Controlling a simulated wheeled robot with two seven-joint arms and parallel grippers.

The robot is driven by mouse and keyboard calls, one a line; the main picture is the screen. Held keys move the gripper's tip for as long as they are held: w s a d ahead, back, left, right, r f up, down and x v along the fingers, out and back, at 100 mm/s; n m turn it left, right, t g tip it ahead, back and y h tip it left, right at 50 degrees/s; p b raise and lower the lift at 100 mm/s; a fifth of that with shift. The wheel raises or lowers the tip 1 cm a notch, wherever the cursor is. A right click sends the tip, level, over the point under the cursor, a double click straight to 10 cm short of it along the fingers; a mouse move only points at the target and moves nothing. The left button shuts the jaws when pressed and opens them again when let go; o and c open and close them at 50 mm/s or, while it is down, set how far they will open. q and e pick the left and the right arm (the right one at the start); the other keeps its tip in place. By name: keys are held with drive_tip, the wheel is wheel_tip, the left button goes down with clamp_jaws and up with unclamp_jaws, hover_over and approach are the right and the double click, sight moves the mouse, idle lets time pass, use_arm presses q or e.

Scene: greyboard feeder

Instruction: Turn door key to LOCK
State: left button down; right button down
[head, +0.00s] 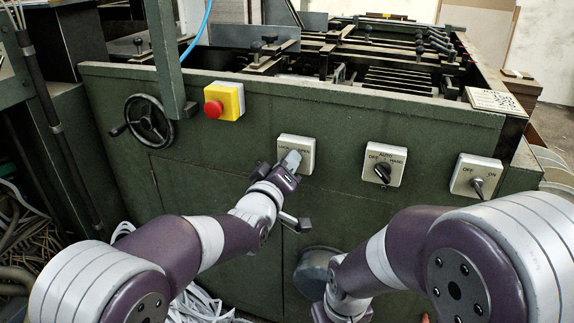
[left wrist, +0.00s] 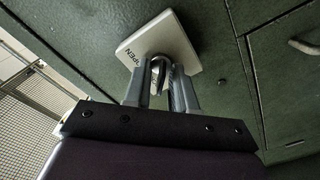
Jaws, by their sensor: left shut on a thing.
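The door key plate (head: 308,155) is a light square on the green front panel, the leftmost of three switch plates. In the left wrist view the plate (left wrist: 165,38) shows the word OPEN at its left edge. My left gripper (head: 289,163) is at this plate and covers the key in the head view. In the left wrist view the left gripper (left wrist: 161,82) has its fingers on both sides of the grey metal key (left wrist: 159,66) and is shut on it. The key's exact angle is hard to tell. My right gripper is out of view below the head picture.
An AUTO/OFF/HAND selector (head: 383,172) and an OFF/ON switch (head: 477,184) sit to the right on the same panel. A red emergency button on a yellow box (head: 225,101) and a black handwheel (head: 148,121) are to the upper left.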

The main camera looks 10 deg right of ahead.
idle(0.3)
use_arm(q)
drive_tip(key=c, duration=1.3)
unclamp_jaws()
drive_tip(key=p+v, duration=0.2)
drive_tip(key=v, duration=1)
drive_tip(key=shift+s+a, duration=0.25)
